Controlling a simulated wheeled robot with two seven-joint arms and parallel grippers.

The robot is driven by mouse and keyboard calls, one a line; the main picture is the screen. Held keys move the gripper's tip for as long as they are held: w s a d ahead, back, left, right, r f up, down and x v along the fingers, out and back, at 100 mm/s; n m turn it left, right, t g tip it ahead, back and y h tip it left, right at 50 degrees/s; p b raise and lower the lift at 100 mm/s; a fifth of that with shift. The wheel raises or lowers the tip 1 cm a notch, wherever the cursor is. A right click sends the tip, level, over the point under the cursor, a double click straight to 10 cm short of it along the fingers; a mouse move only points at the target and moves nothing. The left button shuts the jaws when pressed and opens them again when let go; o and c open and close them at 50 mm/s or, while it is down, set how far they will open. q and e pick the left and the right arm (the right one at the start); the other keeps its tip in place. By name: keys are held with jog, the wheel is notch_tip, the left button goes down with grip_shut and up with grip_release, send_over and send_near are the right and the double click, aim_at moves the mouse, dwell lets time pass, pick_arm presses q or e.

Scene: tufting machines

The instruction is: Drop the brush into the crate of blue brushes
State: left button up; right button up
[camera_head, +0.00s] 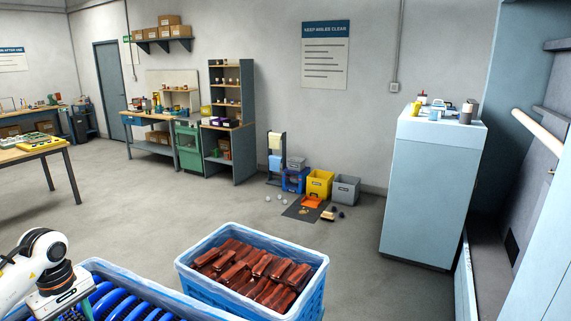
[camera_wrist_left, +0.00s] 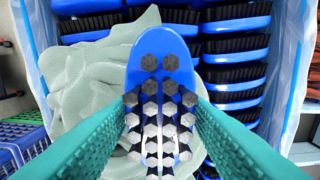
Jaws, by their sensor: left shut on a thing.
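In the left wrist view my left gripper (camera_wrist_left: 163,105) has green ridged fingers shut on a blue brush (camera_wrist_left: 150,42) with grey and black hexagonal tufts facing the camera. The brush is over the lined crate of blue brushes (camera_wrist_left: 292,60), where blue brushes with dark bristles lie stacked. A crumpled pale green thing (camera_wrist_left: 75,80) lies behind the brush, over part of the stack. In the head view this crate (camera_head: 108,267) is at the bottom left, partly cut off. My left wrist is above its left part, and the held brush cannot be made out there. My right gripper is not in view.
A blue lined crate of red-brown brushes (camera_head: 318,262) stands just right of the blue-brush crate. Yellow (camera_head: 319,184) and grey bins stand by the far wall. The floor between is mostly clear.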

pick_arm(q)
jog(key=shift+s+r, duration=0.1)
jog(key=shift+s, duration=0.1)
jog(key=o, duration=1.1)
jog(key=shift+w, duration=0.1)
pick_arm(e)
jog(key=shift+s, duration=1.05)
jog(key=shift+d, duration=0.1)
